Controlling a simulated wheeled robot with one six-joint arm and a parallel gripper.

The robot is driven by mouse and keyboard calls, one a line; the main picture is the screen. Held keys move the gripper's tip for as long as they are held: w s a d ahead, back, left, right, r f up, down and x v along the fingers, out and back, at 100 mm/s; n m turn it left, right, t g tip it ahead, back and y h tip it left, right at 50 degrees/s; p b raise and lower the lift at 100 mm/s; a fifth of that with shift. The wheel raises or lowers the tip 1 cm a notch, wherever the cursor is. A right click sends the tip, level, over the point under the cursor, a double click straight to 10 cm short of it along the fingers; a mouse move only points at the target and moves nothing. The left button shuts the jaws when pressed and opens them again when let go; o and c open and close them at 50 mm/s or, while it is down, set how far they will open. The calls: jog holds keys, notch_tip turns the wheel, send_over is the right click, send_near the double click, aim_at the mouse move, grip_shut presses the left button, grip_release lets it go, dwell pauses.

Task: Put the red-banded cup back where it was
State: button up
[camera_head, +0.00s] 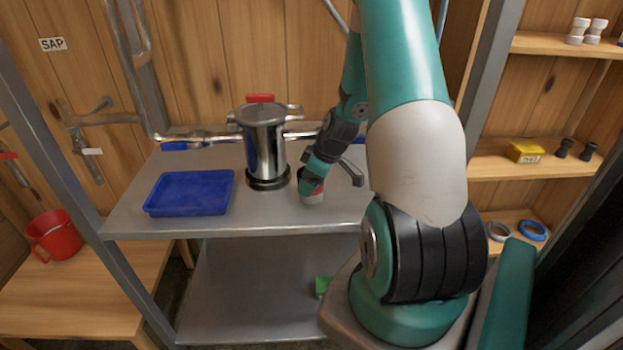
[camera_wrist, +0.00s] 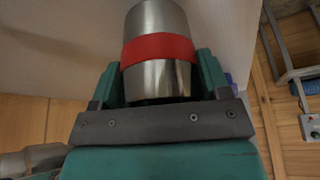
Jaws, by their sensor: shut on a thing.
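The red-banded cup (camera_wrist: 158,75) is a steel cup with a red band around its middle. In the wrist view it sits between the two fingers of my gripper (camera_wrist: 160,82), which are closed on its sides. In the head view my gripper (camera_head: 312,186) is low over the grey metal shelf, right of the steel canister. The cup (camera_head: 312,198) shows there only in part below the fingers. I cannot tell whether its base touches the shelf.
A steel canister (camera_head: 265,140) on a black base stands left of my gripper. A blue tray (camera_head: 190,193) lies further left on the shelf (camera_head: 260,218). Pipes run behind. A red bucket (camera_head: 55,237) stands at far left. A green block (camera_head: 322,287) is on the lower shelf.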

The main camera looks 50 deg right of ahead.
jog(key=shift+f, duration=0.2)
jog(key=o, duration=1)
jog(key=shift+r, duration=0.1)
